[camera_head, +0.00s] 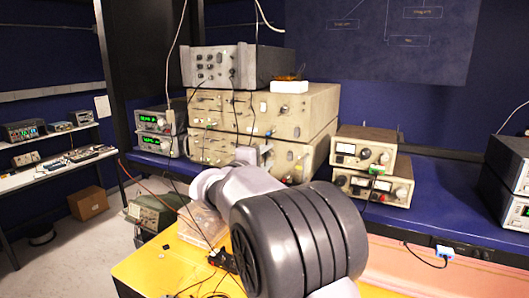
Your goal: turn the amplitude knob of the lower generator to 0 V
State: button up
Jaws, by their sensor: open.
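A stack of instruments stands on the blue bench: a grey unit (222,67) on top, an upper beige unit (300,108) and a lower beige unit (312,150) beneath it. Left of it are two units with green displays, an upper one (149,119) and a lower one (152,142). Which pair holds the lower generator is unclear, and no knob label is readable. My gripper (262,153) is open in front of the lower beige unit. My arm hides part of that unit's front; contact with a knob cannot be told.
Two small beige meters (364,150) are stacked to the right on the blue bench (440,200). A white block (289,87) lies on the beige stack. Cables hang across the stack's front. A yellow surface (160,265) with a clear box (203,222) lies nearer.

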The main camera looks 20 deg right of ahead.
jog(key=shift+w+d, duration=0.1)
jog(key=shift+w, duration=0.1)
jog(key=shift+s, duration=0.1)
jog(key=shift+c, duration=0.9)
grip_shut()
